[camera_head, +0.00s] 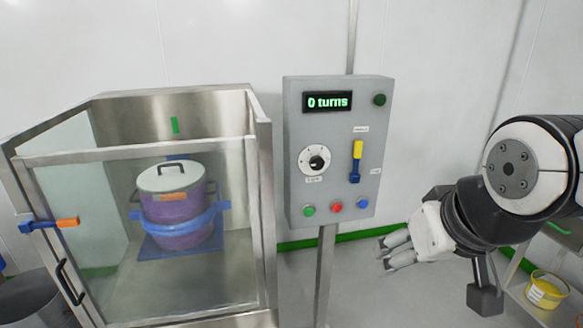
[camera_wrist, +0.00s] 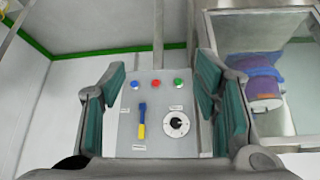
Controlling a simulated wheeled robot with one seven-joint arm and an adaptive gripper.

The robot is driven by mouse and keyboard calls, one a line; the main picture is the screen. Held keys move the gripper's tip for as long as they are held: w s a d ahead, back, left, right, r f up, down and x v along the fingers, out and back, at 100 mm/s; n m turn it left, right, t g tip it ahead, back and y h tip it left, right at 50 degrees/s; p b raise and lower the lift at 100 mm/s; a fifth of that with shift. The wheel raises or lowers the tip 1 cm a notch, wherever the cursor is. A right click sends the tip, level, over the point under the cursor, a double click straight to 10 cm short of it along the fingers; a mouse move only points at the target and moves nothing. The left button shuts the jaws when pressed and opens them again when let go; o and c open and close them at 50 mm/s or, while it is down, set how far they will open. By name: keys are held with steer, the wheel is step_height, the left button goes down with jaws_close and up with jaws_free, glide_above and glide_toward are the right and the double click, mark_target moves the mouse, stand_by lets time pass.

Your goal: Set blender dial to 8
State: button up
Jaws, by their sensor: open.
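The blender dial (camera_head: 314,160) is a round white plate with a black knob on the grey control panel (camera_head: 293,196). In the wrist view the dial (camera_wrist: 176,124) shows between my fingers, nearer the right one, and upside down. Its pointer setting is too small to read. The panel display (camera_head: 327,101) reads "0 turns" in green. My gripper (camera_head: 391,252) is open and empty, to the right of the panel and below dial height in the head view. In the wrist view my gripper (camera_wrist: 160,95) has its fingers wide apart, with the panel beyond them. It touches nothing that I can see.
A yellow-and-blue lever (camera_head: 356,161) sits right of the dial. Green (camera_head: 309,210), red (camera_head: 336,206) and blue (camera_head: 362,203) buttons are below. A glass-fronted cabinet (camera_head: 262,215) holding a purple drum (camera_head: 178,215) stands left. A yellow bucket (camera_head: 546,290) is at lower right.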

steer(key=w+f+t+b, duration=0.1)
steer(key=w+f+t, duration=0.15)
steer(key=w, duration=0.65)
steer(key=w+f+t, duration=0.1)
steer(key=w+t, duration=0.2)
steer(key=w, duration=0.6)
steer(key=n+t+y+b, duration=0.2)
steer(key=n+t, duration=0.1)
steer(key=t, duration=0.3)
glide_toward(318, 165)
steer(key=shift+y, duration=0.4)
steer(key=w, duration=0.6)
steer(key=w+a+p, duration=0.1)
steer(key=w, duration=0.2)
steer(key=shift+s, duration=0.1)
steer(key=shift+c, duration=0.5)
steer(key=c, duration=1)
